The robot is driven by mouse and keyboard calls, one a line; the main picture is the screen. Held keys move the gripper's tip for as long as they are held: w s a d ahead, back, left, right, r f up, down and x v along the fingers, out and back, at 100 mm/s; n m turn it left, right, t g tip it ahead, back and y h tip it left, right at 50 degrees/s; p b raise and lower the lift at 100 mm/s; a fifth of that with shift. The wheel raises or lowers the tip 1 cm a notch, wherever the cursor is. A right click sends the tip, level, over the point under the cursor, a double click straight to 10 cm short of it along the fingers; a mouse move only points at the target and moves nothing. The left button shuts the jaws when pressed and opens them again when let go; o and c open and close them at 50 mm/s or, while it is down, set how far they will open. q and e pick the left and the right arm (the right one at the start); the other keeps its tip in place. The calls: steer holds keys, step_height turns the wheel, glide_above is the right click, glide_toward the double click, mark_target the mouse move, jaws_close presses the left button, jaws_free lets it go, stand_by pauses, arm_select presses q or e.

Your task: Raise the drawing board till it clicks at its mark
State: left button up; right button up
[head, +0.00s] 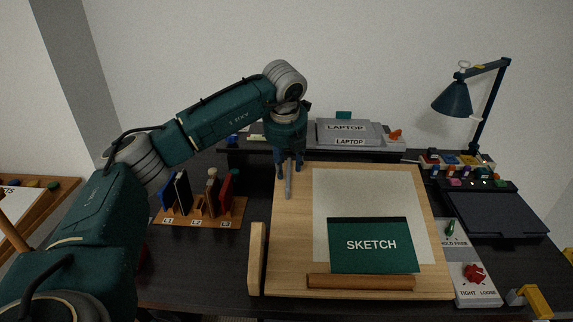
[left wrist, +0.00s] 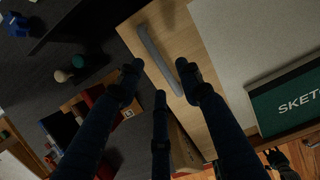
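The wooden drawing board (head: 291,262) lies on the dark desk with a pale sheet (head: 333,195), a green SKETCH pad (head: 372,243) and a brown ledge along its front. Whether it is tilted is hard to tell. A slim grey bar (head: 289,182) is at its upper left; it also shows in the left wrist view (left wrist: 156,52). My left gripper (head: 289,176) points down over that corner, fingers spread on both sides of the bar; contact is not clear. A panel (head: 482,294) right of the board has a red knob (head: 474,273) marked TIGHT and LOOSE.
A wooden rack (head: 199,214) with upright slabs stands left of the board. A grey laptop (head: 349,132) is behind it. A blue desk lamp (head: 453,101), several small coloured items and a dark flat pad (head: 497,212) are at the right. A yellow piece (head: 537,301) is at the front right.

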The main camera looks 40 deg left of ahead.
arm_select(q)
steer(key=shift+r, duration=0.3)
steer(key=v, duration=1.1)
steer(key=shift+s, duration=0.2)
arm_select(e)
steer(key=shift+s+d+f, duration=0.1)
steer(key=shift+s+d, duration=0.15)
steer(key=shift+s, duration=0.25)
steer(key=shift+s+d, duration=0.2)
steer(key=shift+s, duration=0.3)
arm_select(q)
steer(key=shift+d+r, duration=0.1)
steer(key=shift+r, duration=0.05)
arm_select(e)
steer(key=shift+c, duration=0.5)
